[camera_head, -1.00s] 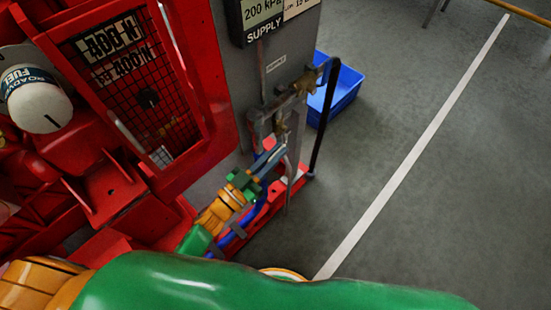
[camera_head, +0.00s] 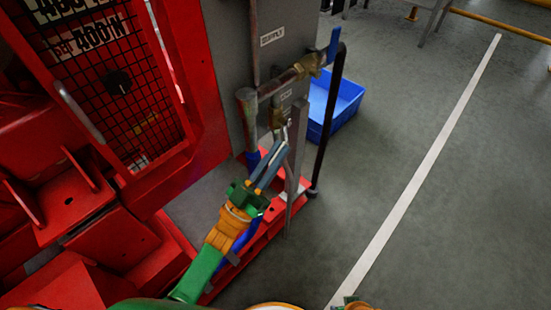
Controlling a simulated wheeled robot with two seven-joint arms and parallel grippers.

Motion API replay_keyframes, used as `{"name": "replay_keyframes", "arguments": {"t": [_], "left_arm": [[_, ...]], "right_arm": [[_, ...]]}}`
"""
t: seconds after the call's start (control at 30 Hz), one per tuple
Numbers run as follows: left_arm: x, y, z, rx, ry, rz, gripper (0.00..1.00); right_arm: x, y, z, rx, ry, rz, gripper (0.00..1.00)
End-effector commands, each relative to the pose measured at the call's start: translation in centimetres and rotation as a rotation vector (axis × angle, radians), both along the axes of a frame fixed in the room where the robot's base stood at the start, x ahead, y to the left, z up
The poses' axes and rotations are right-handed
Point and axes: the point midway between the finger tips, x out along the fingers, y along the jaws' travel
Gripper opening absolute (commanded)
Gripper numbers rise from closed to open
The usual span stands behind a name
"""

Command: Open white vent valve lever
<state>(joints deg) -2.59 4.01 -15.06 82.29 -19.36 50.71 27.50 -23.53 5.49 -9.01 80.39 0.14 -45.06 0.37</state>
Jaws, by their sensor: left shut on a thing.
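My left gripper (camera_head: 279,160) reaches up from the bottom of the head view to the pipework beside the grey panel. Its blue-grey fingers are shut on a thin pale piece, which looks like the white vent valve lever (camera_head: 287,133). The fingers hide most of the lever, so its angle is hard to tell. A small brass valve (camera_head: 277,118) sits just above the fingertips, under the horizontal pipe.
A brass valve with a blue handle (camera_head: 333,45) is at the pipe's right end, above a black hose (camera_head: 327,120). A grey post (camera_head: 296,150) stands close right of my fingers. A red frame (camera_head: 190,130) is left. A blue bin (camera_head: 345,100) stands on open floor.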

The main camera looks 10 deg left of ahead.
Motion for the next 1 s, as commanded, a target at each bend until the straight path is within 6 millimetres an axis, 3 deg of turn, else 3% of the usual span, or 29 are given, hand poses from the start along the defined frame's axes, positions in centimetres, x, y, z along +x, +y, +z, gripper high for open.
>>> {"name": "replay_keyframes", "arguments": {"t": [0.43,0.5,0.57,0.87,1.0], "left_arm": [[0.0,-0.1,-0.3,0.0,0.001,-0.001,0.0],[0.0,-0.1,-0.3,0.0,0.001,-0.001,0.23],[0.0,-0.1,-0.3,-0.001,0.0,-0.001,0.4],[-0.1,0.0,-0.2,-0.001,-0.002,0.0,0.4],[-1.7,1.2,-1.8,0.002,0.002,0.0,0.4]], "right_arm": [[0.3,0.1,0.3,0.001,-0.003,-0.001,0.5],[0.3,0.1,0.3,0.001,-0.003,-0.001,0.5],[0.3,0.1,0.3,0.001,-0.003,-0.001,0.5],[0.3,0.0,0.3,0.001,-0.003,0.0,0.5],[0.2,0.0,0.2,-0.001,0.004,0.0,0.5]]}}
